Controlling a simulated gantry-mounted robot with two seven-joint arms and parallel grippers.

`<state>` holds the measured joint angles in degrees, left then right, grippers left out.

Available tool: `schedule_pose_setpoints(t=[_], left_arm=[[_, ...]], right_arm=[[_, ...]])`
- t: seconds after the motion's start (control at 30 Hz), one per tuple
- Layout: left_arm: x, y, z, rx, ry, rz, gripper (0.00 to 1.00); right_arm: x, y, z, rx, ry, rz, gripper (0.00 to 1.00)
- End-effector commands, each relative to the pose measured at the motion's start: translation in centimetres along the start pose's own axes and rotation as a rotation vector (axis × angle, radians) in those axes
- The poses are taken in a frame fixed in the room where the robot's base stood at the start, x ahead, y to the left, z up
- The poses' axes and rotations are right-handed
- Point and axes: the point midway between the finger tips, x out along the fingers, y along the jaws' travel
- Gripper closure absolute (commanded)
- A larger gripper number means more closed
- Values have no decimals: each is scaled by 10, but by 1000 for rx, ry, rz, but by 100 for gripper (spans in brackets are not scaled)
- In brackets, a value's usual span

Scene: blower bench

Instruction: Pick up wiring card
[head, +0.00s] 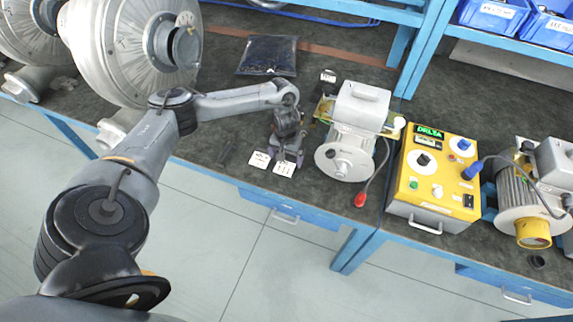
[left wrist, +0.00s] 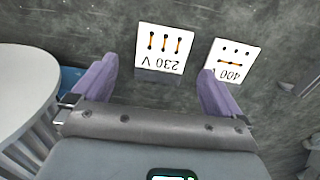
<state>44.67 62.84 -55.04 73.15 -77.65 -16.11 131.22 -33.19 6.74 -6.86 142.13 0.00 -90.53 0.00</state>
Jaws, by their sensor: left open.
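Two white wiring cards lie flat on the dark bench top near its front edge. The 230 V card (head: 284,168) is the right one in the head view; in the left wrist view it (left wrist: 164,48) lies just beyond the space between my fingertips. The 400 V card (head: 260,159) is just left of it; in the left wrist view it (left wrist: 233,58) is partly covered by one finger. My left gripper (head: 287,158) is open and empty, pointing down close above the cards; it also shows in the left wrist view (left wrist: 158,68). My right gripper is out of view.
A grey blower motor (head: 345,160) stands just right of the cards, with a red-tipped cable (head: 360,199). A yellow control box (head: 432,175) is further right. A small dark bar (head: 226,152) lies left, and a black bag (head: 267,55) lies behind.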

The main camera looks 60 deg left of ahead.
Motion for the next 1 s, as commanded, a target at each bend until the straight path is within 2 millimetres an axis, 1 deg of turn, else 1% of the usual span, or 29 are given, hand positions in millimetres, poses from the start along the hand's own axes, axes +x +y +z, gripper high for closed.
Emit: schedule_pose_setpoints(t=[0.03,0.1,0.23,0.37,0.57,0.6,0.93,0.97,1.0], left_arm=[[10,-2,2,0,-3,-3,0],[19,-3,3,0,-2,-2,0],[32,-2,3,-1,-2,0,0],[38,-3,3,-1,-2,-1,0],[38,-3,3,-1,-1,-1,0],[38,-3,3,-1,-1,-1,2],[38,-3,3,-1,-1,-1,52],[38,-3,3,-1,-1,-1,55],[38,-3,3,-1,-1,0,55]], right_arm=[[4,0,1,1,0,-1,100],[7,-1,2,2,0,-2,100],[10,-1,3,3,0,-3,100],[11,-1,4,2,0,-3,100],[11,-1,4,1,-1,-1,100],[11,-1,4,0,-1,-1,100],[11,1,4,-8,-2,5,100],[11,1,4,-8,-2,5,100],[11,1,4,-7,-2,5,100]])
